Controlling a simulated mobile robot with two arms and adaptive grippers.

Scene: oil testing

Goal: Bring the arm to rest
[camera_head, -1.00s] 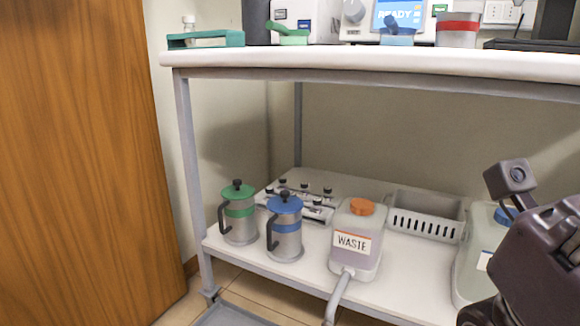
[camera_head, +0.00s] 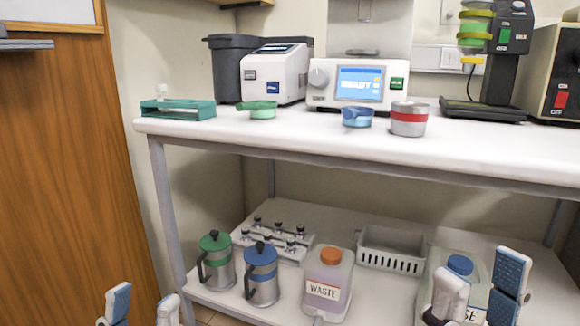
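My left gripper (camera_head: 143,306) shows at the bottom left edge. Its two white and blue padded fingers point up and stand apart, with nothing between them. My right gripper (camera_head: 478,283) shows at the bottom right. Its fingers also point up and stand apart, in front of a translucent container with a blue cap (camera_head: 459,264) on the lower shelf. That container is partly hidden behind the fingers. I see no object held in either gripper. The rest of both arms is out of the picture.
The lower shelf bears green (camera_head: 216,262) and blue (camera_head: 261,275) canisters, a waste bottle (camera_head: 325,285) and a grey basket (camera_head: 392,248).

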